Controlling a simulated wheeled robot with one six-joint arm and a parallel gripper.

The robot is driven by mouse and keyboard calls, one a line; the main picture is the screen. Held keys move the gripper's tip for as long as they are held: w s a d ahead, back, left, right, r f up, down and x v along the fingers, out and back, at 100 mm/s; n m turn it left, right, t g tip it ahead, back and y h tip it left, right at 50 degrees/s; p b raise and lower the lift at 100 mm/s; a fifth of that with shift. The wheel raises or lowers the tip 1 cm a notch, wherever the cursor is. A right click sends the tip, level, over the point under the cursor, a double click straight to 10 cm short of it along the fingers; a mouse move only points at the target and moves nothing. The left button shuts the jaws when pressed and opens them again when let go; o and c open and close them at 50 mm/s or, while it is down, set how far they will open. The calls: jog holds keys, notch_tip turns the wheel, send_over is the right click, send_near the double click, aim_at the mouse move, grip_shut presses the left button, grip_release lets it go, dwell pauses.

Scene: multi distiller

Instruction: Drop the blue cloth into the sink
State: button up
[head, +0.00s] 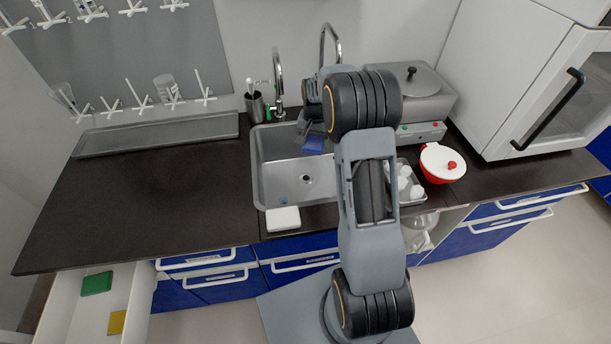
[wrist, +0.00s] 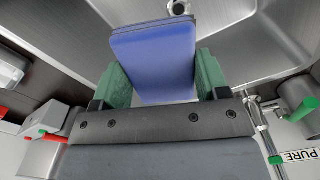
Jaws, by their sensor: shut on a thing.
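The blue cloth (wrist: 153,58) is a folded pad held between the green fingertips of my gripper (wrist: 158,78) in the wrist view. In the head view the cloth (head: 313,144) shows as a small blue patch over the right part of the sink, partly hidden by my arm. The metal sink (head: 270,170) lies below the cloth and also shows behind it in the wrist view (wrist: 235,35). The gripper is shut on the cloth. In the head view my arm hides the right side of the sink, and the gap between cloth and basin floor cannot be judged.
Two curved taps (head: 279,85) stand behind the sink, beside a dark cup (head: 256,108). A white block (head: 283,219) lies at the sink's front edge. A grey water-bath box (head: 425,100) and a red-and-white pot (head: 442,164) stand to the right.

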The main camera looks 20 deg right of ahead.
jog(key=shift+s+d+f+b, duration=0.15)
jog(key=shift+f+b, duration=0.25)
jog(key=shift+f, duration=0.25)
notch_tip(320, 180, down, 4)
jog(key=b, duration=0.3)
jog(key=shift+f, duration=0.2)
jog(key=o, duration=1)
notch_tip(320, 180, up, 14)
jog(key=shift+f, duration=0.1)
